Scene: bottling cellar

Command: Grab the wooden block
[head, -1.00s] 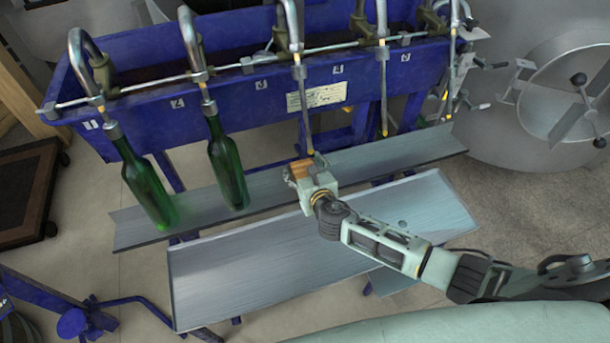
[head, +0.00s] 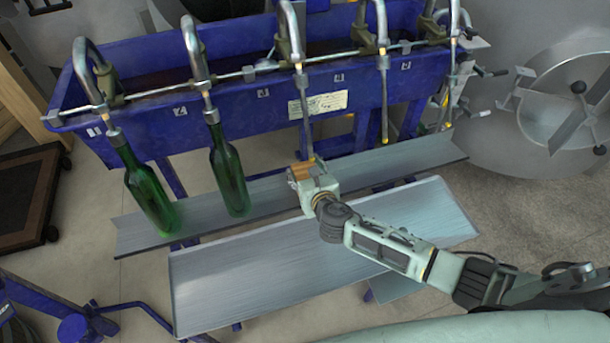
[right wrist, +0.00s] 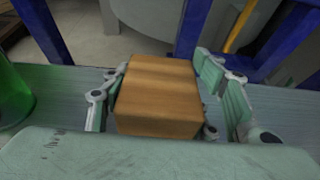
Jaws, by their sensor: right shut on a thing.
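The wooden block (head: 301,171) is a small orange-brown block at the tip of my right arm, over the upper metal shelf. In the right wrist view the wooden block (right wrist: 158,92) fills the space between the finger pads, one on each side. My right gripper (head: 300,175) is shut on it. The block's lower part is hidden by the gripper body in the right wrist view, so I cannot tell whether it touches the shelf. My left gripper is not in view.
The upper shelf (head: 390,158) runs below a blue filling trough (head: 235,101) with several metal spouts. Two green bottles, a left one (head: 150,190) and a right one (head: 229,175), hang under spouts to the left. A lower metal plate (head: 240,275) lies nearer and is bare.

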